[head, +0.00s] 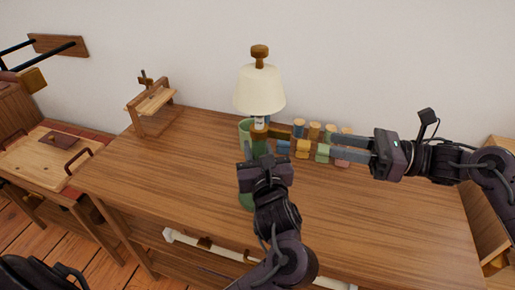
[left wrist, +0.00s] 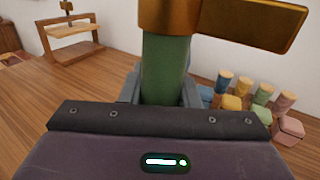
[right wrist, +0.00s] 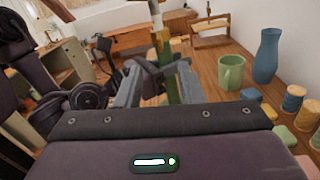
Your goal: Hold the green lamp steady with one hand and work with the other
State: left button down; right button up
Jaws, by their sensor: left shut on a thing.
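The green lamp stands upright on the wooden table, with a cream shade (head: 259,90), a wooden knob on top and a green base (head: 246,201). Its green stem (left wrist: 165,68) rises between the fingers of my left gripper (head: 263,160), which is shut on it. Above the grip, a brass-coloured collar with a flat side lever (left wrist: 252,20) points right in the left wrist view. My right gripper (head: 283,141) reaches in from the right with its fingers apart, close to the lever. The stem (right wrist: 171,88) shows between its fingers in the right wrist view.
A green mug (right wrist: 231,72) and a blue vase (right wrist: 267,55) stand behind the lamp. Several coloured blocks and spools (head: 322,151) lie close behind my right gripper. A small wooden frame stand (head: 152,107) is at the back left. The table's front and left are clear.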

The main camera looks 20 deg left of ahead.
aim_at(285, 131)
jog(key=shift+r+n, duration=0.1)
jog(key=shift+n, duration=0.5)
jog(key=shift+c, duration=0.2)
jog(key=a, duration=0.4)
jog(key=s+a, duration=0.1)
jog(key=a, duration=0.7)
jog(key=shift+s, duration=0.4)
grip_shut()
